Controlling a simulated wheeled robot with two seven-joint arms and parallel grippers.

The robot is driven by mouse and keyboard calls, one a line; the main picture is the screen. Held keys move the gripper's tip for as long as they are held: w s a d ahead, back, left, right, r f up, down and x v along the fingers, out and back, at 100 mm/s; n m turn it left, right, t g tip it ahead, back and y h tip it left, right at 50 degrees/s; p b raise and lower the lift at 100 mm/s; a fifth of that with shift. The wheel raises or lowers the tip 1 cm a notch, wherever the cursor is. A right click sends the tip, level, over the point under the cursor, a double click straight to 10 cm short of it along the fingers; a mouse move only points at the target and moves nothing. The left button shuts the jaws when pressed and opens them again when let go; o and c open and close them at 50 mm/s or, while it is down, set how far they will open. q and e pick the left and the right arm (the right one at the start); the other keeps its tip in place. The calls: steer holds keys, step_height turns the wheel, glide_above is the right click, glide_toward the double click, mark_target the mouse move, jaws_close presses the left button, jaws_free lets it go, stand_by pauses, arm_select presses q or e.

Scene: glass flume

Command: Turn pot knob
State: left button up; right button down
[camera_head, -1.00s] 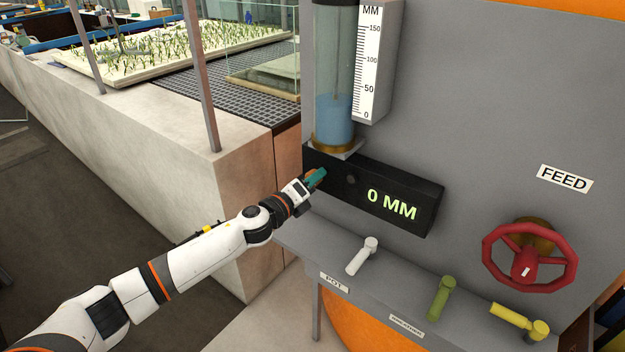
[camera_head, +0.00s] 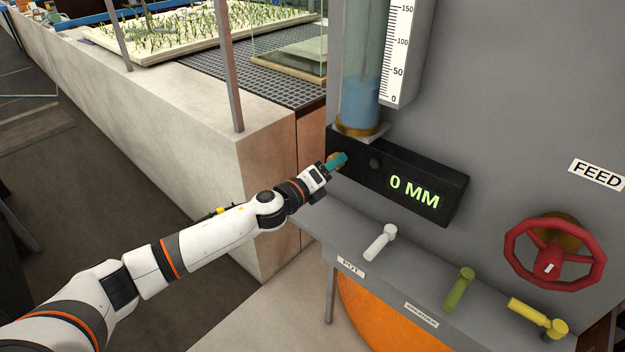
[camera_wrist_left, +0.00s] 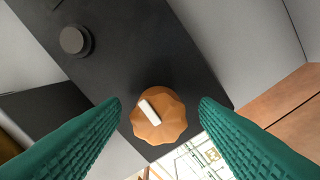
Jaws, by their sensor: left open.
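The pot knob is an orange scalloped knob (camera_wrist_left: 165,128) with a white pointer mark, on a black panel in the left wrist view. The mark slants from upper left to lower right. My left gripper (camera_wrist_left: 161,104) is open, with its green ribbed fingers on either side of the knob; I cannot tell whether they touch it. In the head view the left gripper (camera_head: 338,163) is at the left end of the black display box (camera_head: 452,190), which reads 0 MM, and mostly hides the knob. My right gripper is not in view.
A small black knob (camera_wrist_left: 75,40) sits on the same panel. Below the box are a white lever (camera_head: 380,243) by the POT label, a green lever (camera_head: 459,288) and a yellow lever (camera_head: 538,317). A red FEED handwheel (camera_head: 512,245) is at right. A concrete wall (camera_head: 190,145) stands at left.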

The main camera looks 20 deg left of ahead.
arm_select(q)
steer(key=b+v, duration=0.2)
steer(key=v, duration=0.8)
